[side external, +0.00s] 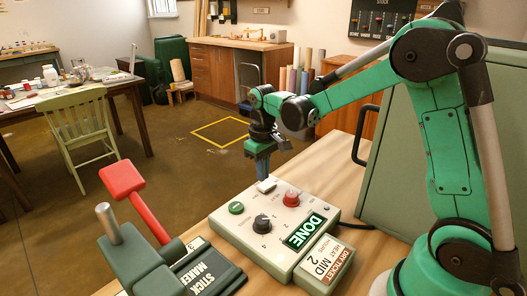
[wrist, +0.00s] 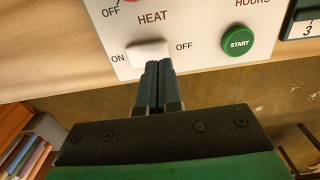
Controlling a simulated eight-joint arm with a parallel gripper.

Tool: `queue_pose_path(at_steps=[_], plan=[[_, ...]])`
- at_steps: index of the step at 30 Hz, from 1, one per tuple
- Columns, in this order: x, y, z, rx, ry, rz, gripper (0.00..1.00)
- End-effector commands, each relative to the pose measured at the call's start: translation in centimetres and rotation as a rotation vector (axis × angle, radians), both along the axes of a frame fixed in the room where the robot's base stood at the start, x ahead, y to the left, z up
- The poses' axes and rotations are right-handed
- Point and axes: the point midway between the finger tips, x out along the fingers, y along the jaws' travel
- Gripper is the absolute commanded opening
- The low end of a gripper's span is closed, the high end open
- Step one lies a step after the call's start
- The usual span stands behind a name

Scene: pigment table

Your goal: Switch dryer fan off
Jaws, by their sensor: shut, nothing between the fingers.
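The dryer control box (side external: 237,228) is a pale panel on the wooden table. Its white rocker switch (side external: 267,185) sits at the panel's far edge. In the wrist view the rocker (wrist: 147,54) lies between the printed words ON and OFF, ON at the left. Which side is pressed down I cannot tell. My gripper (wrist: 158,64) is shut and empty, its fingertips at the rocker's lower edge, toward its OFF side. In the side view my gripper (side external: 264,180) points down at the switch; whether it touches, I cannot tell. A green display (side external: 306,231) reads DONE.
The panel also has a green START button (wrist: 238,41), a black knob (side external: 262,223) and a red knob (side external: 291,198). A ticket reading MID 2 (side external: 327,263) stands at its front. A stick maker with a red lever (side external: 145,206) is at the left. A green cabinet (side external: 425,210) stands behind.

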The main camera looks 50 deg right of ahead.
Motion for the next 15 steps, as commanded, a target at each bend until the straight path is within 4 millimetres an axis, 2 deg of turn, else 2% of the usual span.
queue_pose_path(at_steps=[15], plan=[[0.02, 0.0, -0.66, 0.0, 0.0, 0.0, 0.0]])
